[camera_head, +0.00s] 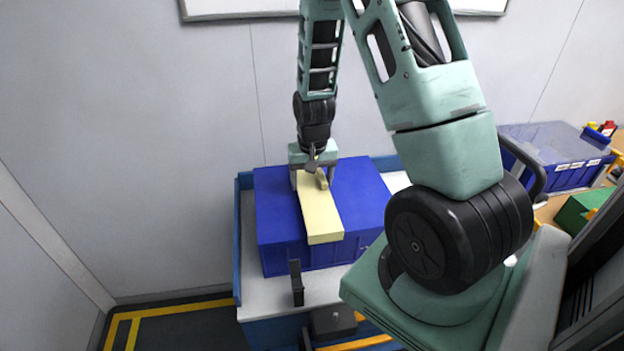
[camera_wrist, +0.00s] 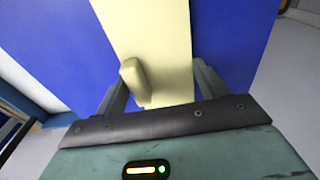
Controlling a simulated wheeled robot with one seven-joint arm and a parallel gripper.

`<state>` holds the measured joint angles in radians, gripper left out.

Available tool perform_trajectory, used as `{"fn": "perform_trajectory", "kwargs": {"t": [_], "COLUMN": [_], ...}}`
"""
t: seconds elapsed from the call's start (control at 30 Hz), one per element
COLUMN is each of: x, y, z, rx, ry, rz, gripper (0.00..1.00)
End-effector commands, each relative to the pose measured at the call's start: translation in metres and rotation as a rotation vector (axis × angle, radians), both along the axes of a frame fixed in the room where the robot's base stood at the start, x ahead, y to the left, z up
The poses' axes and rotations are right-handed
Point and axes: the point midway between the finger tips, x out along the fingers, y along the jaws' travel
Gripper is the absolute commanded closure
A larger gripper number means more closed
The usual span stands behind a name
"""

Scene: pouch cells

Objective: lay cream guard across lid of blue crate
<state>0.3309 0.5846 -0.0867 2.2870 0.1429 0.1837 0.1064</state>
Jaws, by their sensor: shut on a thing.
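The cream guard (camera_head: 321,217) is a long flat bar with a small raised block near the gripper end. It is over the lid of the blue crate (camera_head: 275,212) in the head view, its near end at the crate's front edge. I cannot tell whether it touches the lid. My gripper (camera_head: 312,180) points down at the guard's far end and is shut on it. In the wrist view the guard (camera_wrist: 150,40) runs away between the fingers of my gripper (camera_wrist: 158,95), with the blue lid (camera_wrist: 230,45) on both sides. The fingertips are partly hidden.
The crate stands on a light tabletop (camera_head: 255,295) with blue raised edges. A small black upright post (camera_head: 296,283) stands before the crate. At right, another blue bin (camera_head: 560,150) and a green box (camera_head: 578,213) sit on a wooden surface. A wall is behind.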

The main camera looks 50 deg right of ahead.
Motion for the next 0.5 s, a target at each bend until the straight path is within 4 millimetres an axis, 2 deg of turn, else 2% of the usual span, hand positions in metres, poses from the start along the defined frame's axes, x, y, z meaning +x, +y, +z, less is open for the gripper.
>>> {"fn": "perform_trajectory", "kwargs": {"t": [0.2,0.5], "x": [-0.0001,-0.0001], "y": [0.0,0.0], "z": [0.0095,0.0093], "rx": [0.0,0.0], "ry": [0.0,0.0], "rz": [0.0,0.0], "gripper": [0.55,0.55]}}
